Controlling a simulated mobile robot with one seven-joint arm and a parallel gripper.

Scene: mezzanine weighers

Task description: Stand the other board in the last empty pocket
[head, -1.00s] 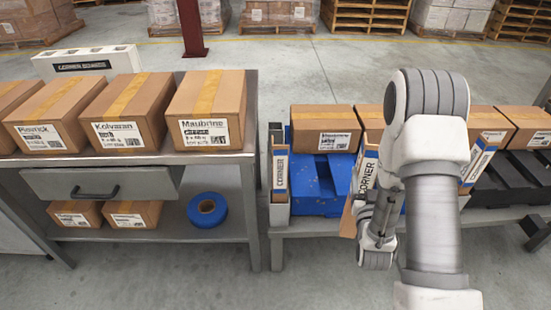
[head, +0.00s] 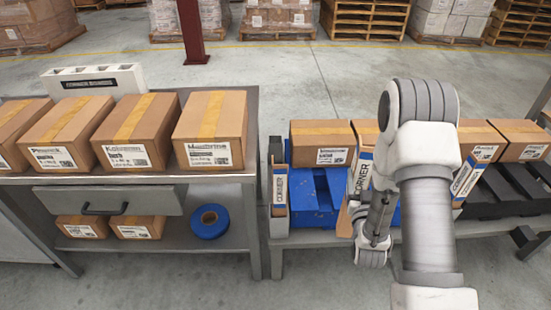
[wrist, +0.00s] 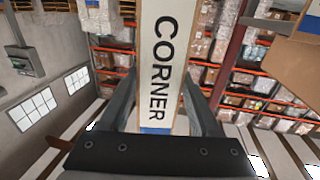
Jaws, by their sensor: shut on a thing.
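My gripper (head: 368,215) is shut on a white and brown corner board (head: 362,175) with a blue band, held upright but tilted in front of the low bench. In the wrist view the board (wrist: 162,60) reads CORNER and stands between my fingers (wrist: 165,112). A similar board (head: 280,190) stands upright at the bench's left end, beside a grey post. Another board (head: 467,178) leans at the right, partly behind my arm. My arm hides part of the bench.
The left table (head: 215,176) carries several brown cartons (head: 212,130); a blue tape roll (head: 209,220) lies on its lower shelf. Cartons (head: 322,142) line the bench's back, behind a blue pallet (head: 312,195). A black pallet (head: 510,190) is at the right. Floor between table and bench is narrow.

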